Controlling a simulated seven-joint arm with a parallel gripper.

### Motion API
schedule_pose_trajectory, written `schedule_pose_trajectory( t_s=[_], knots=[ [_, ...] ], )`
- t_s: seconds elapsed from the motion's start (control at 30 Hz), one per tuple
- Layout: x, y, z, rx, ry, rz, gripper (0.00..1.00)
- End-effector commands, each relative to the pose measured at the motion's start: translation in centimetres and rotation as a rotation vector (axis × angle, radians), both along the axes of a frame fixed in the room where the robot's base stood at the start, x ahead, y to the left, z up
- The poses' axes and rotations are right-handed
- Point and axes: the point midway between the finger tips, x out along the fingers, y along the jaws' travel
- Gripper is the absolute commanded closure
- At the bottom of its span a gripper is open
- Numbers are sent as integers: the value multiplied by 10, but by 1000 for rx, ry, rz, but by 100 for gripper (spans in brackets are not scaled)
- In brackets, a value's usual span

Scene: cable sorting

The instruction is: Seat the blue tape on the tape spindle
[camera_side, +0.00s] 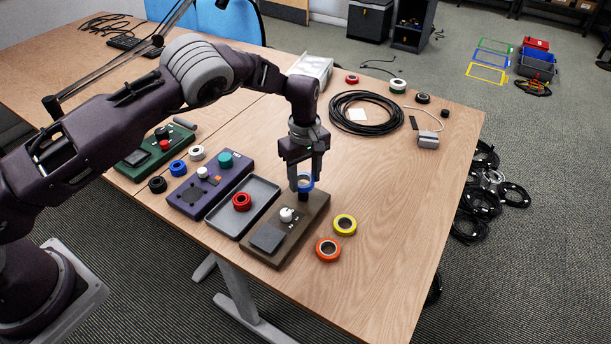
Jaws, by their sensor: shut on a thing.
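My gripper (305,177) points down over the back right end of a brown board and is shut on a blue tape roll (306,187). The roll sits between the fingers, just above or at a small dark post (303,197) on the brown board (268,242). I cannot tell whether the roll touches the post or is around it. The board also has a white knob-like piece (287,214) and a dark flat pad. Which part is the tape spindle is not clear. Another blue roll (178,168) lies on the table at the left.
A grey tray (262,189) with a red roll (241,201) lies left of the board. Yellow (345,224) and orange (328,249) rolls lie to its right. A purple board (187,199) is farther left. A black cable coil (366,130) lies behind.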

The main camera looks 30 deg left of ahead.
Motion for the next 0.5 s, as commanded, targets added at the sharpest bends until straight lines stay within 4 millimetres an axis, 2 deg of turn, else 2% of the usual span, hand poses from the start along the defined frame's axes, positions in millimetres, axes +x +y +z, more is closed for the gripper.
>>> schedule_pose_trajectory(
  t_s=[0.13, 0.5],
  knots=[
    [0, 0, -9, -1, 0, 1, 91],
    [0, 0, -9, 0, -1, 1, 91]
  ],
)
